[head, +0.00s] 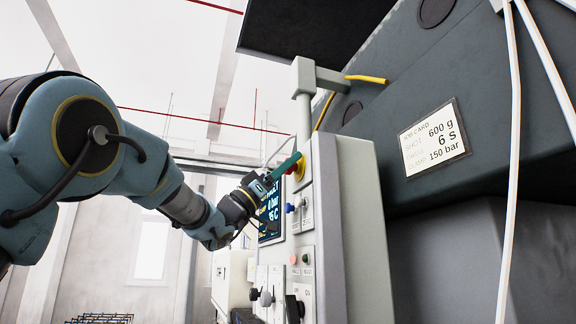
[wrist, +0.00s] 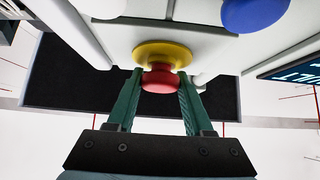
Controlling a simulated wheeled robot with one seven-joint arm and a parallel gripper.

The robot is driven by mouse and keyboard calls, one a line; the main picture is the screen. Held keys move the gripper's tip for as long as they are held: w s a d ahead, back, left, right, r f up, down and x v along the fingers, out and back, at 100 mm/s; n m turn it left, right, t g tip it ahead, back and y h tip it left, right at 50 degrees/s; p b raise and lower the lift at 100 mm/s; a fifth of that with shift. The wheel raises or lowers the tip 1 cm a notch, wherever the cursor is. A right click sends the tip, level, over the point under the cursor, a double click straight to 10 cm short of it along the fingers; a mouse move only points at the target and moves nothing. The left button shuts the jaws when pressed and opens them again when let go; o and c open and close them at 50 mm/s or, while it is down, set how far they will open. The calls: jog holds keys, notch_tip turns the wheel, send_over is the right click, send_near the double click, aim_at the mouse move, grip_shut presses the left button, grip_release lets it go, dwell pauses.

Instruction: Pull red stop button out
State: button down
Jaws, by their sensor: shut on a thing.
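The red stop button (wrist: 161,80) sits on a yellow round base (wrist: 161,54) on the light control panel. In the head view the button (head: 300,168) shows at the panel's upper part, partly covered by a green finger. My gripper (wrist: 160,92) has its two green fingers on either side of the red button, shut on it. In the head view my gripper (head: 292,164) reaches the button from the left. The button's far side is hidden.
A blue knob (wrist: 254,12) is close by the button; it also shows below it in the head view (head: 290,208). A display screen (head: 270,212), small buttons (head: 306,258) and black levers (head: 266,298) lie lower on the panel. A post (head: 304,100) rises above the panel. A job card (head: 434,139) is on the dark machine body at right.

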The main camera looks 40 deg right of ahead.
jog(key=shift+w+a+b, duration=0.35)
jog(key=shift+a+b, duration=0.45)
jog(key=shift+b, duration=0.2)
jog(key=c, duration=0.7)
grip_release()
jog(key=shift+c, duration=0.2)
jog(key=shift+o, duration=0.8)
jog(key=shift+w+a, duration=0.1)
jog(key=shift+a, duration=0.1)
jog(key=shift+o, duration=1.4)
